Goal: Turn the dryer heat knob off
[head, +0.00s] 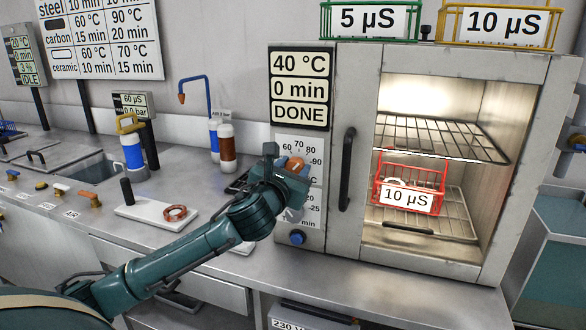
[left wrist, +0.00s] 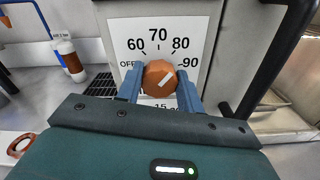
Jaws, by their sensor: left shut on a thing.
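The dryer (head: 350,70) stands at the right of the bench. Its display (head: 300,88) reads 40 °C, 0 min, DONE. The orange heat knob (left wrist: 159,77) sits on a dial plate (left wrist: 125,30) marked OFF, 60, 70, 80 and 90. A slanted white mark shows on the knob; the exact setting is hard to read. My left gripper (head: 291,168) is shut on the knob, with blue fingers on both sides of it, as the left wrist view (left wrist: 159,90) shows. The gripper hides much of the lower plate. My right gripper is not in view.
A blue timer knob (head: 297,238) is below the gripper. A vertical handle (head: 347,168) stands right of the panel. A red basket (head: 410,175) is on a rack inside the lit dryer. A white tray (head: 140,213) with a copper ring (head: 175,212) lies to the left.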

